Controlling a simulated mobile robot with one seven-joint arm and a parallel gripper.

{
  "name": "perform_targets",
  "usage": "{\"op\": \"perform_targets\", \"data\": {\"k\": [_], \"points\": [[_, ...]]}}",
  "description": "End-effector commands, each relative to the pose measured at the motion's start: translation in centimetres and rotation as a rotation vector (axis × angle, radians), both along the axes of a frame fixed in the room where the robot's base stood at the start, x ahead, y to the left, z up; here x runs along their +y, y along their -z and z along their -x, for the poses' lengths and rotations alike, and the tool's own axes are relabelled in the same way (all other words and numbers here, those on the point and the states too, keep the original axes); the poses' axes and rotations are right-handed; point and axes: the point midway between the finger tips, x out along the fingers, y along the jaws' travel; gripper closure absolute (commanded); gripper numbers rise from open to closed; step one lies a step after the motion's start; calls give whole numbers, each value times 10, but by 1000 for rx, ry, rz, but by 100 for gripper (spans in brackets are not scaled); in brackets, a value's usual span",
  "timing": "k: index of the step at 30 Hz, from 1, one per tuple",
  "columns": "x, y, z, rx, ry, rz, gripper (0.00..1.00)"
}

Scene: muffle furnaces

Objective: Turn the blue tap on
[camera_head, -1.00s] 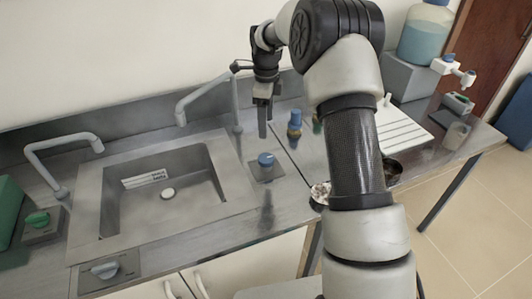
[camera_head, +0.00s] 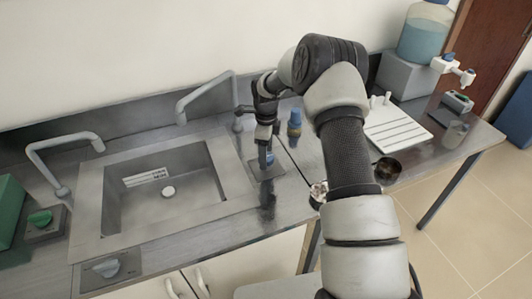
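The blue tap knob (camera_head: 266,159) sits on a small metal plate (camera_head: 258,171) to the right of the sink basin. My gripper (camera_head: 264,148) points down right over the knob, and its fingers partly cover it. I cannot tell whether the fingers touch the knob or how far apart they are. A tall grey spout (camera_head: 207,87) stands behind, between the sink and the gripper.
The sink basin (camera_head: 120,212) lies to the left, with a second spout (camera_head: 62,141), a green knob (camera_head: 40,218) and a grey-blue knob (camera_head: 107,267). A blue-capped bottle (camera_head: 294,124) stands close behind and right of my gripper. A white rack (camera_head: 395,128) and a dark bowl (camera_head: 387,169) are farther right.

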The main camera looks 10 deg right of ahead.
Motion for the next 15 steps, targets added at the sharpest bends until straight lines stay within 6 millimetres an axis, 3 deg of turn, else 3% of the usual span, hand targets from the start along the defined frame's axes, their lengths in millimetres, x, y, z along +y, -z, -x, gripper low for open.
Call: {"op": "perform_targets", "data": {"k": [4, 11, 15], "points": [[0, 0, 0, 0, 0, 0, 40], [0, 0, 0, 0, 0, 0, 78], [0, 0, 0, 0, -4, 0, 78]]}}
